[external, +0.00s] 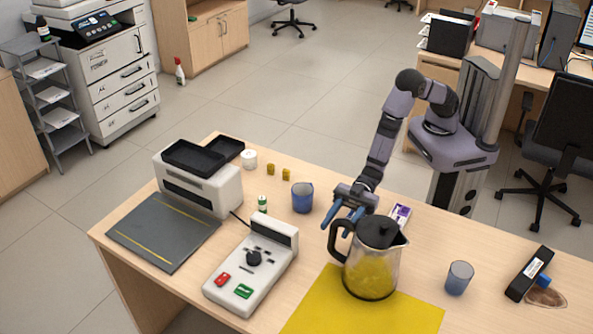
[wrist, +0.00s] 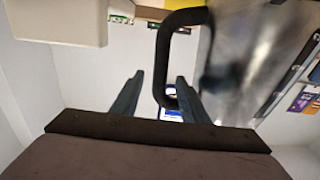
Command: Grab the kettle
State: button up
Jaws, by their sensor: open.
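My gripper (external: 342,222) is open beside the handle, on the upper left of the kettle in the external view. In the wrist view the black kettle handle (wrist: 163,60) reaches down to between the two fingers of my gripper (wrist: 160,90). The kettle body (wrist: 240,60) fills the right of that view, blurred. I cannot tell whether a finger touches the handle.
A card terminal (external: 250,265) stands left of the mat, and a white machine with black trays (external: 197,182) behind it. A blue cup (external: 302,197) is left of my gripper. Another cup (external: 459,278) and a black device (external: 528,275) stand right of the kettle. A purple box (external: 400,214) lies behind it.

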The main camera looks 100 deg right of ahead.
aim_at(333, 228)
jog(key=shift+x, duration=1.4)
grip_shut()
jog(key=shift+s, duration=0.1)
jog(key=shift+a+r, duration=0.1)
jog(key=shift+r, duration=0.2)
